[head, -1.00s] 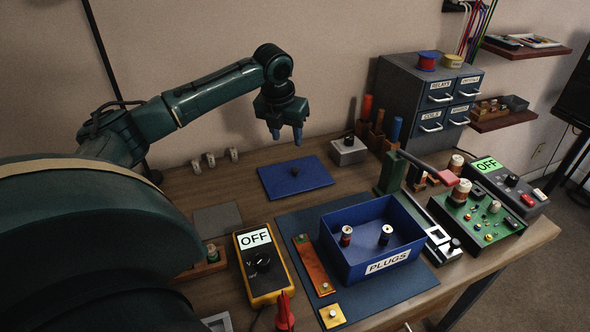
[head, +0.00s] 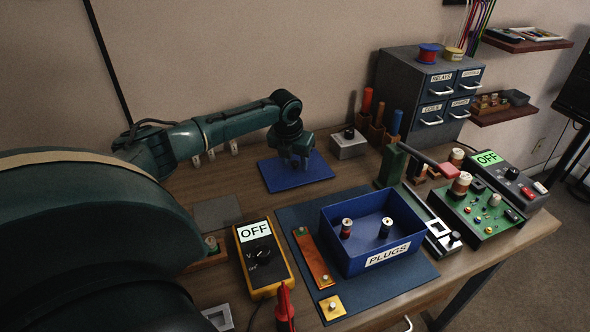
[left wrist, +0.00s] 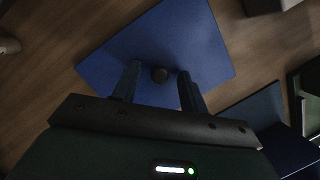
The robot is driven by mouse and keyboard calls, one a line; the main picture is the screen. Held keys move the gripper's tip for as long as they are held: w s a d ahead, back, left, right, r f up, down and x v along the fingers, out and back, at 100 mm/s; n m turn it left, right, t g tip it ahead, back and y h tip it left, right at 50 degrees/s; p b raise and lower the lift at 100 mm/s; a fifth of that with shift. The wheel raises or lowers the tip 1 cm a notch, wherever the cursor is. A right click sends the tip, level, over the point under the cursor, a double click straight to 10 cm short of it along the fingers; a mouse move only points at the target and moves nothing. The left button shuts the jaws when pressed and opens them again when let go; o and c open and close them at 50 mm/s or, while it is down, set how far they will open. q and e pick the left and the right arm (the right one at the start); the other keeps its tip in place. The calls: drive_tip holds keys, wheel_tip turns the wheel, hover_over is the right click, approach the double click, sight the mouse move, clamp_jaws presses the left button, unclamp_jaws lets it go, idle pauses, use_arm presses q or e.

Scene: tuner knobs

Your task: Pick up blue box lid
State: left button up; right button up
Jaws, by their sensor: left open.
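The blue box lid (head: 318,172) lies flat on the wooden bench, behind the blue box. My left gripper (head: 296,163) is low over the lid and hides its middle in the head view. In the left wrist view the lid (left wrist: 200,42) fills the upper middle, with its dark round knob (left wrist: 159,74) between the tips of the open left gripper (left wrist: 158,80). The fingers stand on either side of the knob and do not close on it. The open blue box (head: 350,262), labelled PLUGS, holds two plugs. My right gripper is not in view.
A grey box with a knob (head: 349,144) stands right of the lid. An orange meter reading OFF (head: 262,262) stands in front. The green board (head: 482,212) and grey drawer cabinet (head: 410,85) are to the right.

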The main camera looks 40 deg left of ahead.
use_arm(q)
drive_tip(key=shift+c, duration=0.4)
clamp_jaws()
